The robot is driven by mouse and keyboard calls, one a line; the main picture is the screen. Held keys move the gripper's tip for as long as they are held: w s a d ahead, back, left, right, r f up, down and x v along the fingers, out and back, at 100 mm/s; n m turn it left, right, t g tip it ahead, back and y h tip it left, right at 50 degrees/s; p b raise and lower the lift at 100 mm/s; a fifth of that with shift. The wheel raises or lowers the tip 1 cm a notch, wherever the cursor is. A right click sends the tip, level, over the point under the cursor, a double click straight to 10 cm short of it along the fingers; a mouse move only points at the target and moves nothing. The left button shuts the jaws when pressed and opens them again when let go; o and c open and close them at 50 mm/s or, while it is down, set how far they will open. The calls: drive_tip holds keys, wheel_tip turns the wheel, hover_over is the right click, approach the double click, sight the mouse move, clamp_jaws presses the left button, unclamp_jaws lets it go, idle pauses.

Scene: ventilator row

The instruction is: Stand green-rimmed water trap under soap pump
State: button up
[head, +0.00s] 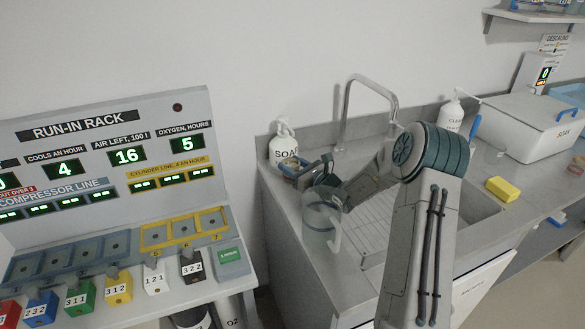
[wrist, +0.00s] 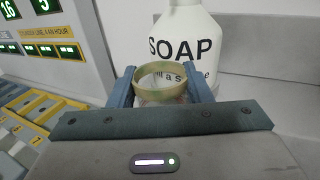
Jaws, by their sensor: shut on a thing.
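The water trap (wrist: 161,92) is a small clear cup with an olive-green rim. In the wrist view it sits upright between the two blue fingers of my gripper (wrist: 160,88), which is shut on it. The white soap pump (wrist: 188,32), lettered SOAP, stands right behind the trap, which overlaps the lower lettering. In the head view the soap pump (head: 283,148) stands at the counter's back left corner, with my gripper (head: 304,172) just in front of it. The trap's base is hidden, so I cannot tell whether it touches the counter.
A clear jug (head: 321,222) with a handle stands in front of my gripper, left of the sink (head: 385,245). The tap (head: 347,105) rises behind. The run-in rack (head: 110,150) is at left. A yellow sponge (head: 503,189) and a SOAK box (head: 530,125) are at right.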

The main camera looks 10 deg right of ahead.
drive_tip(key=shift+r, duration=0.15)
drive_tip(key=shift+d, duration=0.1)
drive_tip(key=o, duration=1)
drive_tip(key=shift+f, duration=0.2)
drive_tip(key=shift+o, duration=0.2)
drive_tip(key=shift+r, duration=0.2)
drive_tip(key=shift+s+d+f, duration=0.1)
drive_tip(key=shift+s+d, duration=0.15)
drive_tip(key=shift+s, duration=0.05)
drive_tip(key=b+v, duration=0.1)
drive_tip(key=v, duration=1)
drive_tip(key=shift+s, duration=0.15)
